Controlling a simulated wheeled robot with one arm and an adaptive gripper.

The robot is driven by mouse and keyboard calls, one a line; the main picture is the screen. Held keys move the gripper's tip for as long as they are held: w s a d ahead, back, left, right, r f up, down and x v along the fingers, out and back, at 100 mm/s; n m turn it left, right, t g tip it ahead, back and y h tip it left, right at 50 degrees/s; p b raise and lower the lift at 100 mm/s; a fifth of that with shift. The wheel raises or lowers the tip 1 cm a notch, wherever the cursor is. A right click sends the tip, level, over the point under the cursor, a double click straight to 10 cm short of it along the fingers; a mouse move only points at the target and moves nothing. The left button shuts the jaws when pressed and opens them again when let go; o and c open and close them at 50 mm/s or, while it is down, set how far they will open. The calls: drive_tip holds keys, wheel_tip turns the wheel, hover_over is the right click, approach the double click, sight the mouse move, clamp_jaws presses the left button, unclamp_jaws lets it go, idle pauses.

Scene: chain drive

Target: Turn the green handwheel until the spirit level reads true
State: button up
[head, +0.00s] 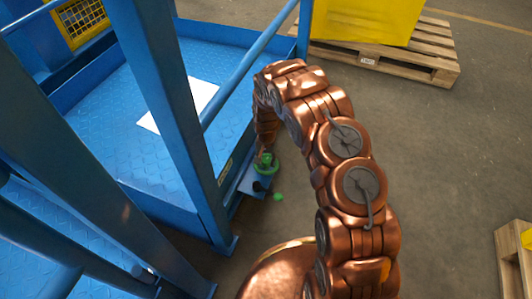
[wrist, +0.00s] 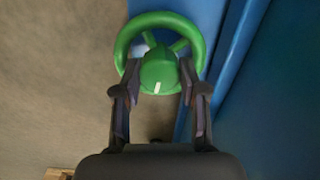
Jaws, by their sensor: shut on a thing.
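The green handwheel (wrist: 122,50) fills the upper middle of the wrist view, with a rounded green hub that has a white mark. My gripper (wrist: 158,92) has its two dark fingers on either side of the hub, shut on it. In the head view the small green handwheel (head: 265,163) sits on a blue bracket at the side of the blue platform. My copper arm reaches down to it and hides part of the gripper there. I cannot make out a spirit level in either view.
The blue platform (head: 110,110) has upright posts and rails close beside the handwheel. A white sheet (head: 180,105) lies on its deck. A wooden pallet (head: 400,62) with a yellow load stands at the back right. Another pallet (head: 513,262) is at the right edge. The floor between is clear.

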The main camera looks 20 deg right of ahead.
sight(266, 160)
drive_tip(key=shift+r+n+p, duration=0.1)
drive_tip(key=shift+n+p, duration=1.8)
drive_tip(key=shift+w, duration=0.1)
drive_tip(key=o, duration=1.1)
drive_tip(key=shift+o, duration=0.2)
drive_tip(key=shift+r, duration=0.1)
wheel_tip(266, 160, up, 12)
drive_tip(key=shift+f, duration=0.2)
